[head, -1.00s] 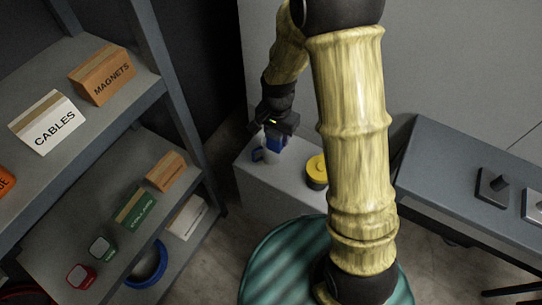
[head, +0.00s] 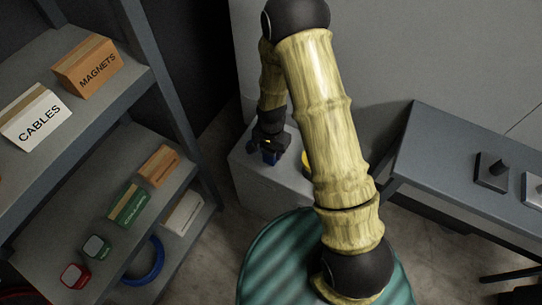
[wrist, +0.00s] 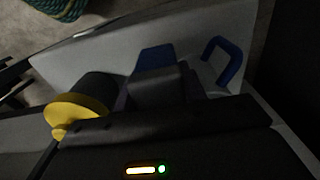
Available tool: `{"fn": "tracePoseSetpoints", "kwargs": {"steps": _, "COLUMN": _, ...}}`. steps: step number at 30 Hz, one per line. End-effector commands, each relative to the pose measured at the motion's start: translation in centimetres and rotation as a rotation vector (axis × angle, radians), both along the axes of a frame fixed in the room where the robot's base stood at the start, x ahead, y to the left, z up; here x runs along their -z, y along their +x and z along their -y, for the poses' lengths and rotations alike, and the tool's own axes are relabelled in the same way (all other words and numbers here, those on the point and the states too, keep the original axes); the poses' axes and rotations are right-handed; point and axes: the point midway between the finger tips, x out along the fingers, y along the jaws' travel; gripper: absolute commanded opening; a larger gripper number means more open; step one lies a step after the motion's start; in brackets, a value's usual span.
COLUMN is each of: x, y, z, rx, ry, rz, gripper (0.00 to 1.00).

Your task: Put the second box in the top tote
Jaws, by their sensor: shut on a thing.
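My gripper (head: 268,150) is low over the light grey cabinet top in the head view, shut on a small blue thing (head: 270,158). In the wrist view the blue thing (wrist: 155,58) shows at the dark fingers; most of it is hidden. On the upper shelf stand a white CABLES box (head: 36,118) and an orange MAGNETS box (head: 88,66). I cannot tell which is the second box, and I make out no tote.
A yellow-topped black knob (wrist: 78,108) stands on the cabinet (head: 262,190) close to the gripper. A blue loop (wrist: 222,60) is beside the fingers. A grey bench (head: 465,150) with black fixtures is at right.

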Motion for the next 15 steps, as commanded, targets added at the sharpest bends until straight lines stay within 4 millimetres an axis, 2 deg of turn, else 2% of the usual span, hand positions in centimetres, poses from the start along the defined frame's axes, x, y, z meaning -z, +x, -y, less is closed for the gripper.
{"fn": "tracePoseSetpoints", "kwargs": {"steps": 4, "x": 0.5, "y": 0.0, "z": 0.0, "rx": 0.0, "ry": 0.0, "rz": -0.001, "gripper": 0.16}}
{"fn": "tracePoseSetpoints", "kwargs": {"steps": 11, "x": 3.6, "y": -0.1, "z": 0.0, "rx": 0.001, "ry": -0.001, "rz": -0.002, "gripper": 0.16}}
{"fn": "tracePoseSetpoints", "kwargs": {"steps": 15, "x": 3.9, "y": 0.0, "z": 0.0, "rx": 0.0, "ry": 0.0, "rz": 0.0, "gripper": 0.16}}
